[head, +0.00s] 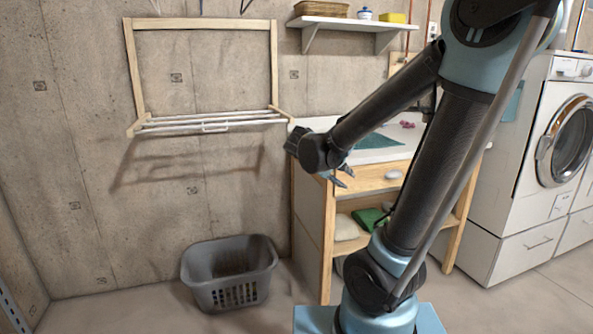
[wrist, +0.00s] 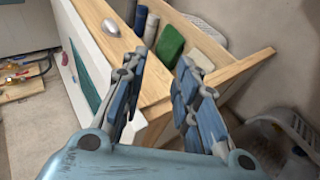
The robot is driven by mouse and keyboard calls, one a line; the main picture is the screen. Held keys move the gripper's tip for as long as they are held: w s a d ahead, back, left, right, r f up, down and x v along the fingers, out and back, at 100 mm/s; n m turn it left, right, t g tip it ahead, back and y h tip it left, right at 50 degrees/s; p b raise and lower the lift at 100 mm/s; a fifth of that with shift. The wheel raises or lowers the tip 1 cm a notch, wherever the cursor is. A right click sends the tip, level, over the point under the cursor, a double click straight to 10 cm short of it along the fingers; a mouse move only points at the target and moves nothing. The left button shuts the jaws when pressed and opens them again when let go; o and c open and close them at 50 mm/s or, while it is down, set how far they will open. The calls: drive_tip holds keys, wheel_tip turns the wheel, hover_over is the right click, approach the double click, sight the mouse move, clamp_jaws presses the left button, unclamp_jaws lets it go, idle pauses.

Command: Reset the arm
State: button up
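My arm rises in the right half of the head view and bends down to the left. My gripper (head: 341,176) hangs in front of the wooden workbench (head: 365,184), near its drawer and left front corner. In the wrist view my gripper (wrist: 155,68) has its two fingers spread apart, with nothing between them but the view of the bench (wrist: 98,15) behind. The drawer's knob (wrist: 111,27) shows just beyond the left finger. My arm hides part of the bench in the head view.
A grey laundry basket (head: 229,288) stands on the floor left of the bench. A drying rack (head: 205,122) and a shelf (head: 350,25) are on the concrete wall. A washing machine (head: 530,160) stands at right. A green folded cloth (head: 368,218) lies on the bench's lower shelf.

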drive_tip(key=s+d+f+m+g+y, duration=0.1)
drive_tip(key=s+d+f+g+y, duration=0.15)
drive_tip(key=s, duration=0.35)
drive_tip(key=s+d+f+m+g+y, duration=0.1)
drive_tip(key=s+d+f+m, duration=0.1)
drive_tip(key=s+d+f, duration=0.3)
drive_tip(key=s+a+f+m+y, duration=0.1)
drive_tip(key=s+a+f+y, duration=0.1)
drive_tip(key=s, duration=0.3)
drive_tip(key=s+a+f+m+y, duration=0.1)
drive_tip(key=s+a+f+y, duration=0.1)
drive_tip(key=s, duration=0.4)
drive_tip(key=shift+s+g, duration=0.15)
drive_tip(key=shift+g, duration=0.3)
drive_tip(key=shift+a+y, duration=0.1)
drive_tip(key=shift+y, duration=0.15)
drive_tip(key=shift+w+f, duration=0.15)
drive_tip(key=shift+w, duration=0.25)
